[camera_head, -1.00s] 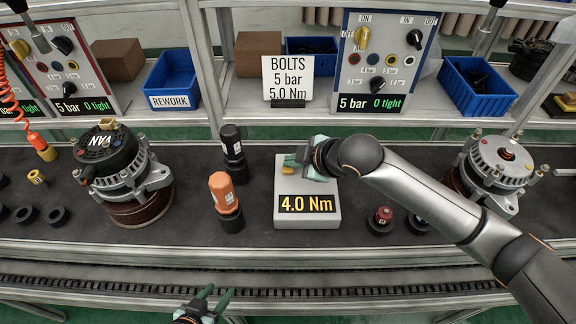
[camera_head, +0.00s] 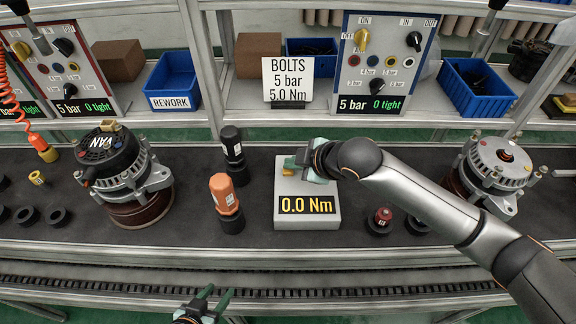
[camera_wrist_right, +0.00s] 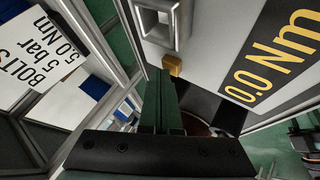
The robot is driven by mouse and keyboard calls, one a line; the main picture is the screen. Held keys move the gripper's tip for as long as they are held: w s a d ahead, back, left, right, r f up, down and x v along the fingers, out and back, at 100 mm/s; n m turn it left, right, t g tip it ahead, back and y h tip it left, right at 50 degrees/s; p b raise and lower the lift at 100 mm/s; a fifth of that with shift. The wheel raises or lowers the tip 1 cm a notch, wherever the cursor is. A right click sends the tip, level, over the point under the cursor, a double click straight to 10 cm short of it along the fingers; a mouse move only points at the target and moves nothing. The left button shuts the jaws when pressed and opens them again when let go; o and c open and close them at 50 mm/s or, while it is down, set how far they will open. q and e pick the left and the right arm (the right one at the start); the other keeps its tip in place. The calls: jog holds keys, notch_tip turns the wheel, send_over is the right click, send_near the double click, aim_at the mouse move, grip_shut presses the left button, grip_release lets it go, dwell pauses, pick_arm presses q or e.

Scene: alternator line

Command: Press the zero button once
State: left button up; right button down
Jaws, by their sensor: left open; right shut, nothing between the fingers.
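The torque tester (camera_head: 307,218) is a light grey box on the dark work surface, its display reading 0.0 Nm. The small yellow button (camera_head: 288,172) is on its top left. In the right wrist view the button (camera_wrist_right: 173,66) is just past the tips of my right gripper (camera_wrist_right: 160,75), beside a grey square socket. My right gripper (camera_head: 300,163) is shut and empty over the tester's top, with its fingertips at or close to the button; contact cannot be told. My left gripper (camera_head: 208,298) is open and empty at the bottom edge, in front of the conveyor.
An orange tool (camera_head: 225,200) and a black tool (camera_head: 233,150) stand left of the tester. Alternators stand at left (camera_head: 125,180) and right (camera_head: 495,170). A sign (camera_head: 287,79) reads BOLTS 5 bar 5.0 Nm. Red-topped (camera_head: 381,218) and black sockets lie to the right.

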aim_at(292, 172)
jog(key=shift+r+p, duration=0.7)
jog(key=shift+p, duration=0.05)
notch_tip(292, 172, up, 5)
jog(key=p, duration=0.6)
jog(key=shift+r, duration=0.1)
dwell(0.5)
